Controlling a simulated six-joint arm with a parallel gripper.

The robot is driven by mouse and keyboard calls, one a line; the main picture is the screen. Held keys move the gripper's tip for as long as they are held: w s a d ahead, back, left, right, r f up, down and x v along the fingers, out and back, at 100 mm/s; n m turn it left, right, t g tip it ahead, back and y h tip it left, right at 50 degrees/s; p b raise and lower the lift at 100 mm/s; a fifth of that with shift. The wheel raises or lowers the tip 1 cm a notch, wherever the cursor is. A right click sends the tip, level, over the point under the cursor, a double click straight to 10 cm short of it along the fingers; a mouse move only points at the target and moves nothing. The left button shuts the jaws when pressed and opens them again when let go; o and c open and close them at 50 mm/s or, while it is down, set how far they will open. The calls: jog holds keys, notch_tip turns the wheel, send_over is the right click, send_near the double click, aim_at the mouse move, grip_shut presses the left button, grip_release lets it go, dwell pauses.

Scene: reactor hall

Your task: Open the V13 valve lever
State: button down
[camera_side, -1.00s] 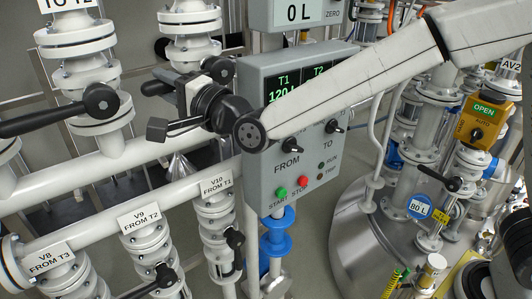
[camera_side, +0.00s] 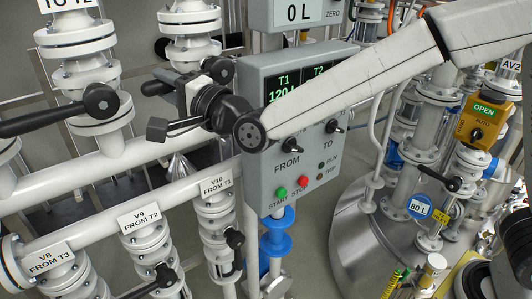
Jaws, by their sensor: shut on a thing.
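No V13 label can be read in this view. My gripper (camera_side: 174,82) is at the upper left of centre, in front of a white flanged valve column (camera_side: 190,22). It is shut on a black valve lever (camera_side: 153,88), whose rounded end sticks out to the left. My gripper's body and wrist hide most of this lever and the lower part of its valve, so the exact grip and the lever's angle are hard to tell.
Another valve with a black lever (camera_side: 40,118) stands to the left. A control panel (camera_side: 297,150) is just right of my wrist. Below run pipes with labels V8 (camera_side: 50,260), V9 (camera_side: 139,217) and V10 (camera_side: 216,185). A steel tank (camera_side: 355,245) is at the lower right.

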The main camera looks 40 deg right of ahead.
jog(key=shift+f, duration=0.15)
jog(key=d+f+n+g+h, duration=0.5)
jog(key=d+f+n, duration=0.5)
jog(key=n, duration=0.4)
jog(key=shift+d+n, duration=0.15)
jog(key=shift+n, duration=0.25)
dwell(0.9)
dwell(0.4)
jog(key=shift+c, duration=2.1)
grip_release()
jog(key=shift+r, duration=0.1)
jog(key=shift+s+r, duration=0.15)
